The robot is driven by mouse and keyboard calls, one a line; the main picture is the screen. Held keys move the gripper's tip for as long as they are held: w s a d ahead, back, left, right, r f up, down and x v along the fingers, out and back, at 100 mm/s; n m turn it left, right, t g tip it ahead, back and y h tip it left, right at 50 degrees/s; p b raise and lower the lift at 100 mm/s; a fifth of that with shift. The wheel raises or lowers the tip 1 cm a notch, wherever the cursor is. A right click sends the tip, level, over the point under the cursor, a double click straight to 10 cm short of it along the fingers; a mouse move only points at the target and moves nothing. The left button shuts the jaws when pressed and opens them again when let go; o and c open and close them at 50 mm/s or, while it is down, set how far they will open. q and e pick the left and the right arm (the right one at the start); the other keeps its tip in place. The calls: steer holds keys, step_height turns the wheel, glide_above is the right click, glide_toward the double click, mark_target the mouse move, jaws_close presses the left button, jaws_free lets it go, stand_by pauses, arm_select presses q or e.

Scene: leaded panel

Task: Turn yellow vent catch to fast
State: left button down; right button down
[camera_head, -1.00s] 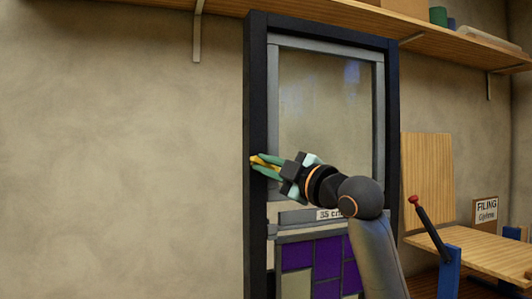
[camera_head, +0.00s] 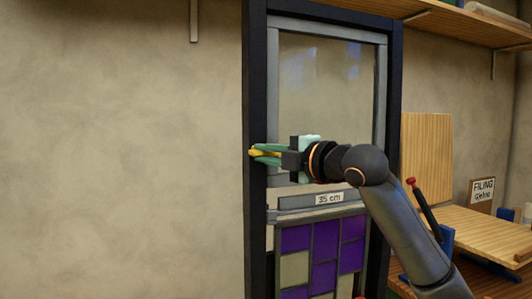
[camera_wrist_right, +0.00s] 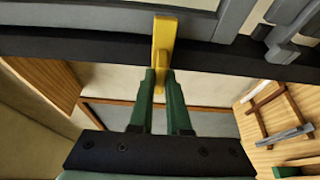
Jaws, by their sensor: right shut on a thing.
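The yellow vent catch (camera_head: 262,153) sits on the left post of the dark frame (camera_head: 256,80), beside the glazed vent pane (camera_head: 325,100). My right gripper (camera_head: 268,154) reaches in from the right, with its green fingers closed around the catch. In the right wrist view the yellow catch (camera_wrist_right: 162,55) stands out from the dark frame bar, and the green fingertips (camera_wrist_right: 160,78) grip its lower end. The fingers hide part of the catch in the head view. My left gripper is not in view.
Below the vent is a purple and cream leaded panel (camera_head: 323,257) with a rail labelled 35 cm (camera_head: 329,198). A wooden bench (camera_head: 485,232) with a red-knobbed lever (camera_head: 411,182) stands at right. A shelf (camera_head: 440,22) runs above.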

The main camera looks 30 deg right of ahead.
steer(key=shift+a+f, duration=0.1)
steer(key=c, duration=0.9)
jaws_free()
steer(key=s+b, duration=0.1)
steer(key=s, duration=0.3)
steer(key=s+d+b, duration=0.1)
steer(key=s, duration=0.3)
steer(key=s+d+b, duration=0.1)
steer(key=s+b, duration=0.1)
steer(key=s, duration=0.2)
steer(key=shift+s, duration=0.2)
